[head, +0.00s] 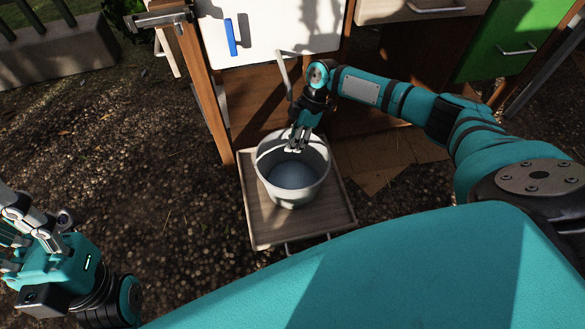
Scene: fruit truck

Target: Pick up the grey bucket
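The grey bucket (314,186) stands upright on a light wooden tray-like board (262,229) in the middle of the head view. It is open at the top, and its inside looks empty. My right gripper (296,146) points down at the far side of the bucket, with its fingertips at or just inside the far rim. I cannot tell whether the fingers touch the rim or are closed on it. My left gripper (12,222) is at the lower left, far from the bucket, with its fingers spread apart and nothing seen between them.
A white door (262,40) with a blue handle (231,37) stands behind the bucket. A wooden post (207,95) is at its left. A green panel (505,45) with a handle is at the upper right. Open gravel ground (130,150) lies to the left.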

